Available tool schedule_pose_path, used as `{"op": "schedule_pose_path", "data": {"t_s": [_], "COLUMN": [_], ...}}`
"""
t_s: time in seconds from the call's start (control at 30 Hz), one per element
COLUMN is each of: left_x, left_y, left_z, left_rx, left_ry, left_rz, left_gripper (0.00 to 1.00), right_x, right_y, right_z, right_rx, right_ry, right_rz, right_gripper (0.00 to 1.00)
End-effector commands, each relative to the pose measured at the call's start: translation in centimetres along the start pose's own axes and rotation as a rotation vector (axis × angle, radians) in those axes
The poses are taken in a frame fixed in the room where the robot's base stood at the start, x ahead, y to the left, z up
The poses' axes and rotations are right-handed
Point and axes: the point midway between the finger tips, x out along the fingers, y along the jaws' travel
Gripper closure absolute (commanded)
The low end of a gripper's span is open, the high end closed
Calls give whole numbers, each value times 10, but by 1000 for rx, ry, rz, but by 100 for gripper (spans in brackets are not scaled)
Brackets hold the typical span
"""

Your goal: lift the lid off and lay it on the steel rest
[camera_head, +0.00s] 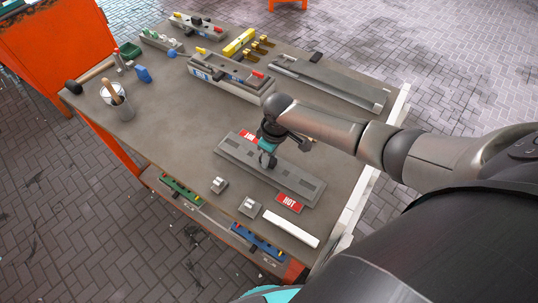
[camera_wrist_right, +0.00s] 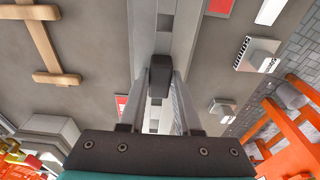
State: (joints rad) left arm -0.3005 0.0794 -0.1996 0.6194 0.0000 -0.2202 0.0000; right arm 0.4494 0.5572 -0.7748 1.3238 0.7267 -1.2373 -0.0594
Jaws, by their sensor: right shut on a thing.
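A long grey slotted plate (camera_head: 232,157), which I take to be the lid, is at the middle of the bench. My right gripper (camera_head: 268,158) is over its middle. In the right wrist view, my right gripper (camera_wrist_right: 160,85) is shut on a dark knob (camera_wrist_right: 160,70) above the long grey strip (camera_wrist_right: 180,35). I cannot tell whether the plate is raised or touching what is under it. A long open-topped grey box (camera_head: 232,80) stands farther back. My left gripper is not in view.
Red HOT labels (camera_head: 289,202) lie at the plate's sides. Small metal blocks (camera_head: 219,185) and a white bar (camera_head: 291,229) are near the front. A long steel-grey piece (camera_head: 335,88) lies at the back right. A cup (camera_head: 118,100) stands at left; bench is clear between it and the plate.

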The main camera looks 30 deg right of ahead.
Motion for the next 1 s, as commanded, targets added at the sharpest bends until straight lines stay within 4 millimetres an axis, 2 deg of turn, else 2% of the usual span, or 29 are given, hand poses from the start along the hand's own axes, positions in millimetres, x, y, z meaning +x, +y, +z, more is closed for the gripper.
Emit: {"op": "schedule_pose_path", "data": {"t_s": [1.0], "left_x": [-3], "left_y": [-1], "left_z": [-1], "left_rx": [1], "left_ry": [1], "left_rz": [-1], "left_gripper": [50], "right_x": [5], "right_y": [1], "right_z": [0], "right_rx": [0], "right_ry": [3], "right_rz": [0], "right_gripper": [100]}}
